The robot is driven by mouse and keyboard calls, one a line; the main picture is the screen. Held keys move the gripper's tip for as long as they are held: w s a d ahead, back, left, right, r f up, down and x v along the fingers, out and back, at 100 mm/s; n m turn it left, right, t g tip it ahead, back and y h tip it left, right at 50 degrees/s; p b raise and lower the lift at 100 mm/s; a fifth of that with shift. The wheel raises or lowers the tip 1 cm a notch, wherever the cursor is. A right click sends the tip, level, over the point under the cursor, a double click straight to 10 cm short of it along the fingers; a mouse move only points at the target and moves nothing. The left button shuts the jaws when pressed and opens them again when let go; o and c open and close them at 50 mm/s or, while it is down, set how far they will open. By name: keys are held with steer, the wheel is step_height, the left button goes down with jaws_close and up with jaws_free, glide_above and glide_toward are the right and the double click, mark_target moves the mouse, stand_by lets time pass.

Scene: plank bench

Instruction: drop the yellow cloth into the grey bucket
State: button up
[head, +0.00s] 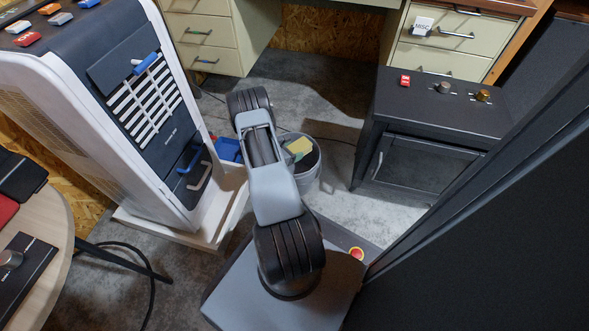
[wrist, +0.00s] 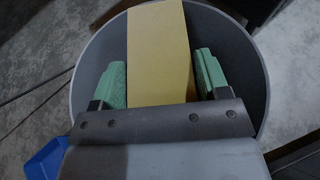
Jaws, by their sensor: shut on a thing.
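The yellow cloth (wrist: 158,45) is between the green fingers of my gripper (wrist: 161,75), which is shut on it. In the wrist view the cloth and both fingertips lie within the outline of the grey bucket's (wrist: 245,62) round opening. In the head view the bucket (head: 312,178) stands on the floor, partly hidden behind my arm. The cloth (head: 299,146) shows at its mouth there. My gripper is mostly hidden by my arm in the head view. The cloth's lower end and its height above the bucket floor cannot be told.
A blue object (head: 228,150) is left of the bucket; it also shows in the wrist view (wrist: 47,160). A black cabinet (head: 430,130) stands right. Grey floor is free behind the bucket.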

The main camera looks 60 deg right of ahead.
steer(key=o, duration=1)
steer(key=shift+p+v, duration=2.65)
steer(key=shift+v, duration=4.3)
steer(key=shift+d, duration=0.1)
